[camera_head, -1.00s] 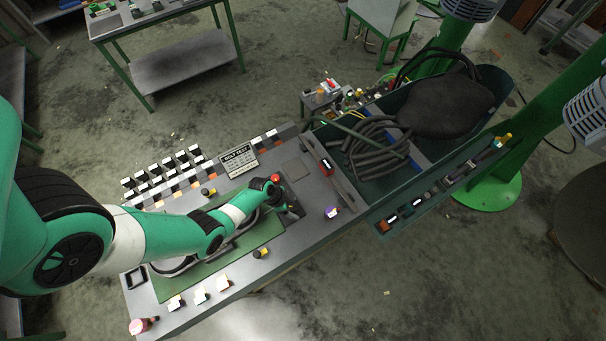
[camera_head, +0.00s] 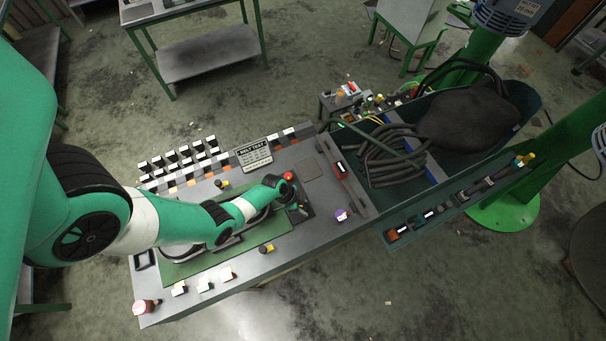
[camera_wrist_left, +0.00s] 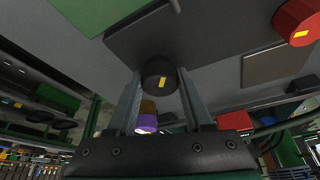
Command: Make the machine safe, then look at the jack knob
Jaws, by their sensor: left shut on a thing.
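My left gripper (camera_head: 297,207) is over a dark plate near the right part of the grey bench panel. In the left wrist view its two fingers (camera_wrist_left: 160,84) stand either side of a black round knob (camera_wrist_left: 160,72) with a yellow mark, and are shut on it. The knob sits on a dark plate (camera_wrist_left: 140,38). A red button (camera_head: 288,176) is just beyond my wrist in the head view; a red knob-like part (camera_wrist_left: 297,20) shows at the wrist view's upper right. Which control is the jack knob, I cannot tell. The right gripper is out of view.
A "BELT TEST" sign (camera_head: 254,155) stands at the panel's back edge beside rows of black-and-white switches. Yellow-marked knobs (camera_head: 266,249) and a purple-topped knob (camera_head: 342,215) are on the panel. A green trough (camera_head: 520,100) with black hose lies to the right.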

